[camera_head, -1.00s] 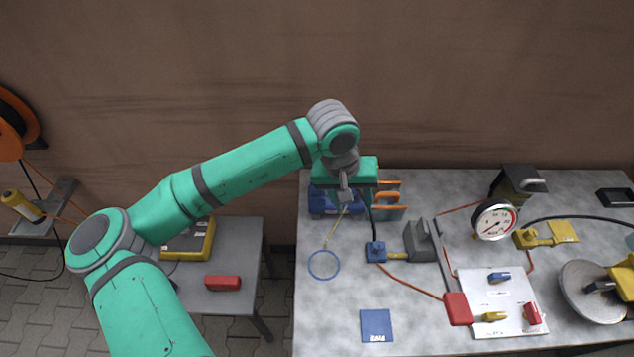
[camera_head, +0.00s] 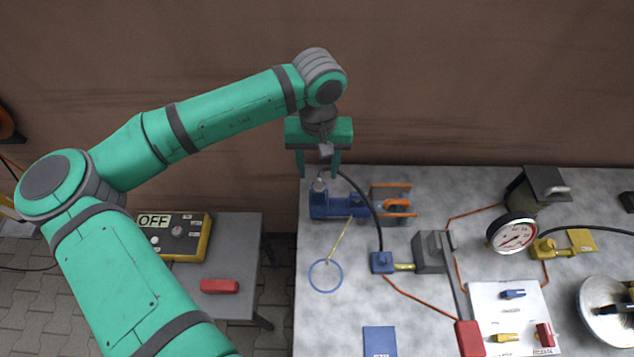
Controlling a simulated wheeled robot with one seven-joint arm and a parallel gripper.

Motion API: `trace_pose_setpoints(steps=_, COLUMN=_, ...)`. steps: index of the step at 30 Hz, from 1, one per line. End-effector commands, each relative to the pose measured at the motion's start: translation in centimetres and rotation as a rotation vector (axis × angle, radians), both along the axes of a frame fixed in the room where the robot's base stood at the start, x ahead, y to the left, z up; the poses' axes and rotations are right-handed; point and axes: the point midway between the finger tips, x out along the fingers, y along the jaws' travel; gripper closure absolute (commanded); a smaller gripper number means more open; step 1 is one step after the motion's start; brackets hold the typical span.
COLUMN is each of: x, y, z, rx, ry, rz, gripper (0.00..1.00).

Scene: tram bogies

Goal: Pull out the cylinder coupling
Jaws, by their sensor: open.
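My gripper (camera_head: 318,172) is open, fingers pointing down, over the left back of the grey bench. Below it stands a blue device (camera_head: 338,206) with a grey fitting (camera_head: 320,186) on top, between or just behind the fingertips; I cannot tell contact. A black hose (camera_head: 372,205) runs from near the gripper to a blue block (camera_head: 382,262) with a yellow stub (camera_head: 404,267) pointing at a grey block (camera_head: 431,252). Which of these fittings is the cylinder coupling is not certain. A yellow strip leads from the blue device to a blue ring (camera_head: 326,275).
Orange-handled bars (camera_head: 397,204) stand right of the blue device. A gauge (camera_head: 512,234), a white sheet (camera_head: 505,310) with small coloured clips and a blue booklet (camera_head: 380,341) lie on the bench. A yellow control box (camera_head: 178,236) marked OFF sits on the side table.

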Motion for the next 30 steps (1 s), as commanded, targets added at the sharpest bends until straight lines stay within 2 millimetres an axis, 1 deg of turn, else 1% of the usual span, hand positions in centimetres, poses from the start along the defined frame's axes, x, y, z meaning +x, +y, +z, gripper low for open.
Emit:
trace_pose_setpoints(steps=7, x=0.0, y=-0.1, z=-0.1, rx=-0.001, ry=0.0, rz=-0.001, gripper=0.53)
trace_pose_setpoints(steps=11, x=0.0, y=0.1, z=-0.8, rx=-0.001, ry=0.001, rz=0.002, gripper=0.53)
trace_pose_setpoints(steps=14, x=0.0, y=0.1, z=-1.9, rx=0.0, ry=0.001, rz=0.003, gripper=0.53)
trace_pose_setpoints(steps=24, x=-0.1, y=0.1, z=-6.2, rx=-0.004, ry=0.002, rz=0.004, gripper=0.53)
trace_pose_setpoints(steps=30, x=0.0, y=0.1, z=-8.1, rx=-0.002, ry=0.001, rz=0.005, gripper=0.53)
